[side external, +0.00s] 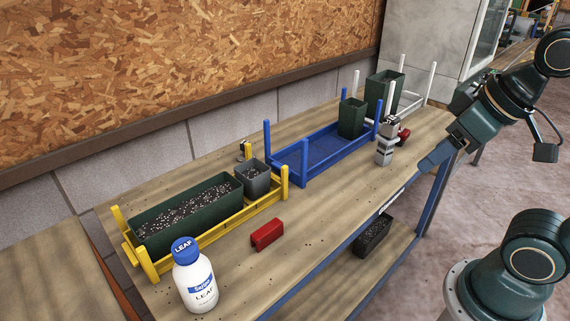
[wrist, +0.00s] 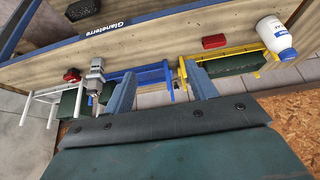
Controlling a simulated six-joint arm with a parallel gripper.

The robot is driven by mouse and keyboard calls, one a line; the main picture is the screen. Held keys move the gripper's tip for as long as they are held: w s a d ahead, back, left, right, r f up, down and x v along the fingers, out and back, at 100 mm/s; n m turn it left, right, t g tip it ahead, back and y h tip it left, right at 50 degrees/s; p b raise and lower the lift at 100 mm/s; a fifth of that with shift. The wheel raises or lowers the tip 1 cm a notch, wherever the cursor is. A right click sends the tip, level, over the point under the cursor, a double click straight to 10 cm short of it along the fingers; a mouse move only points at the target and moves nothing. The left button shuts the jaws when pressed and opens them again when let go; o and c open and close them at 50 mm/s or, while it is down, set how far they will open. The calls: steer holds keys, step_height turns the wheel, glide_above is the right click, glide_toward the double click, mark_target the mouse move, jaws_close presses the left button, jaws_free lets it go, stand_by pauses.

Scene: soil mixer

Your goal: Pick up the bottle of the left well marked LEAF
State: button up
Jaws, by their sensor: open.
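A white bottle (side external: 195,281) with a blue cap marked LEAF and a LEAF label stands upright on the table at the front left, in front of the yellow rack (side external: 205,243). It also shows at the upper right of the wrist view (wrist: 276,38). I cannot make out a well around its base. My gripper (side external: 428,164) is at the right, over the table's right edge and far from the bottle. In the wrist view my gripper (wrist: 162,88) is open, with nothing between its fingers.
The yellow rack holds a long green planter (side external: 188,212) and a grey pot (side external: 254,176), both with soil. A red block (side external: 267,234) lies right of the bottle. A blue rack (side external: 317,155) and a metal device (side external: 385,148) stand farther back.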

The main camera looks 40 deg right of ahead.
steer(key=shift+o, duration=0.2)
steer(key=w+a+r+n+g+y, duration=0.25)
steer(key=w+a+r+n, duration=0.25)
steer(key=w+a+n, duration=0.6)
steer(key=n+g+y, duration=0.2)
steer(key=n+g, duration=0.1)
steer(key=n, duration=0.4)
glide_toward(186, 245)
steer(key=shift+x, duration=2.9)
steer(key=shift+f, duration=0.1)
steer(key=shift+x, duration=2.5)
